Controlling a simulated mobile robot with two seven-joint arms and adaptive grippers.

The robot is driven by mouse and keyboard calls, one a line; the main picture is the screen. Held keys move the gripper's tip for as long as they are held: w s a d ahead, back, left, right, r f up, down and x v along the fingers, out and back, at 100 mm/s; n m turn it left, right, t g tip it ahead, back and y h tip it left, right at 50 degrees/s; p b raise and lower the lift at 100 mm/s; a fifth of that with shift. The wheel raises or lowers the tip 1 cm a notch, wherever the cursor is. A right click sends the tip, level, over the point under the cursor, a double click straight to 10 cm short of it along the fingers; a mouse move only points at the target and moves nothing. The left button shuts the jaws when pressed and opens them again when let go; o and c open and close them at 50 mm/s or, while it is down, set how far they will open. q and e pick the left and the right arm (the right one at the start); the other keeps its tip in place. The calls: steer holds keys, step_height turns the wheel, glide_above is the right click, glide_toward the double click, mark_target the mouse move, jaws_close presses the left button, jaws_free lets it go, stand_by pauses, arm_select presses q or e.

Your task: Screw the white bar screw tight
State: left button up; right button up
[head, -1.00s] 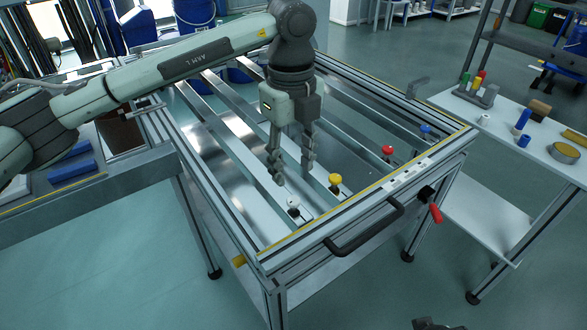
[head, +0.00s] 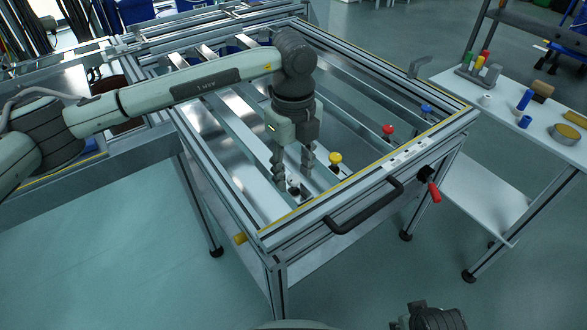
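The white bar screw (head: 294,180) stands on the bar nearest the front-left corner of the frame table, with a dark part at its foot. My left gripper (head: 293,183) points down over it, its two fingers apart. The screw shows in the gap between the fingertips and is partly hidden by them. I cannot tell whether a finger touches it. A dark part of my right arm (head: 436,317) shows at the bottom edge, and whether its gripper is open or shut cannot be told.
Yellow (head: 335,160), red (head: 388,131) and blue (head: 426,109) screws stand to the right along the same side. A black handle (head: 364,208) and a red lever (head: 434,192) stick out in front. A side table (head: 500,125) with small parts stands at the right.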

arm_select(q)
jaws_close()
steer(key=shift+b, duration=0.3)
steer(key=m+b, duration=0.2)
steer(key=m, duration=0.1)
steer(key=shift+f, duration=0.2)
steer(key=m+b, duration=0.4)
steer(key=shift+r, duration=0.1)
arm_select(e)
steer(key=w+d+r+v, duration=0.1)
steer(key=v, duration=1.3)
arm_select(q)
steer(key=m+b, duration=0.1)
steer(key=m, duration=0.1)
steer(key=shift+m+b, duration=0.3)
steer(key=shift+m, duration=0.1)
steer(key=shift+m+b, duration=0.7)
steer(key=shift+m, duration=0.4)
steer(key=shift+r, duration=0.1)
arm_select(e)
steer(key=w+a+r+t+y, duration=0.2)
steer(key=w+a+r+t, duration=0.2)
steer(key=w+a+t, duration=0.1)
steer(key=w+a+r+n+t+y, duration=0.1)
steer(key=w+a+r+t, duration=0.3)
steer(key=w+a, duration=0.3)
steer(key=shift+w+r+n+t+y, duration=0.3)
steer(key=shift+w+t+y, duration=0.15)
steer(key=shift+w, duration=0.4)
